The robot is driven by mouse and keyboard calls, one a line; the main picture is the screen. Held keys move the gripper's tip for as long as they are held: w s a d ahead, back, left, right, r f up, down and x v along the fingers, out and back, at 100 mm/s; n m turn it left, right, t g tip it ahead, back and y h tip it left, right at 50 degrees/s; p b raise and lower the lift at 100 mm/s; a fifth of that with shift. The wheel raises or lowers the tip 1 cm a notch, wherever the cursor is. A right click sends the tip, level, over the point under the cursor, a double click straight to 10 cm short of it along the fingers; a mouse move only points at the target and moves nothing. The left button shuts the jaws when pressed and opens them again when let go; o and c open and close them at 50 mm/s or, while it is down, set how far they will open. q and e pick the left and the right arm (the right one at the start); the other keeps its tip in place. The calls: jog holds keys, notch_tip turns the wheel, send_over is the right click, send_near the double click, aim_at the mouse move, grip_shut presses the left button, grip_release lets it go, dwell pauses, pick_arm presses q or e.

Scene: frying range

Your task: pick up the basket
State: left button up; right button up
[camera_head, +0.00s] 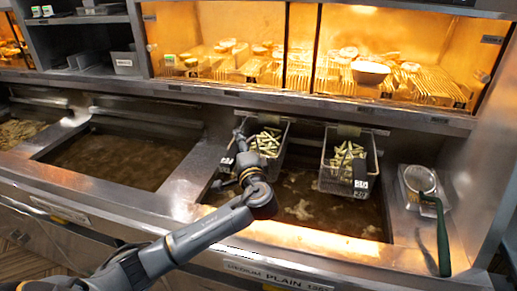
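Two wire fry baskets with pale green sticks in them hang over the right-hand oil vat (300,205). The left basket (285,141) has a dark handle (228,158) with a white label at its front left. The right basket (329,172) has a similar labelled handle (361,178). My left gripper (231,175) is at the left basket's handle, with its dark fingers close to or touching it. The arm hides part of the fingers, so I cannot tell whether they are closed on the handle. My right gripper is not in view.
A second oil vat (120,158) lies to the left with no basket in it. A skimmer with a green handle (441,235) rests by a metal tray at the right. A lit warming shelf (300,85) with food runs along the back.

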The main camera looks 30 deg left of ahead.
pick_arm(q)
grip_shut()
jog(key=shift+r, duration=0.1)
jog(key=shift+r, duration=0.15)
jog(key=shift+r+b, duration=0.75)
jog(key=shift+r, duration=0.7)
jog(key=shift+s+d+r, duration=0.1)
jog(key=b+v, duration=0.4)
jog(key=v, duration=1.3)
jog(key=shift+s+d+r, duration=0.25)
jog(key=shift+r, duration=0.05)
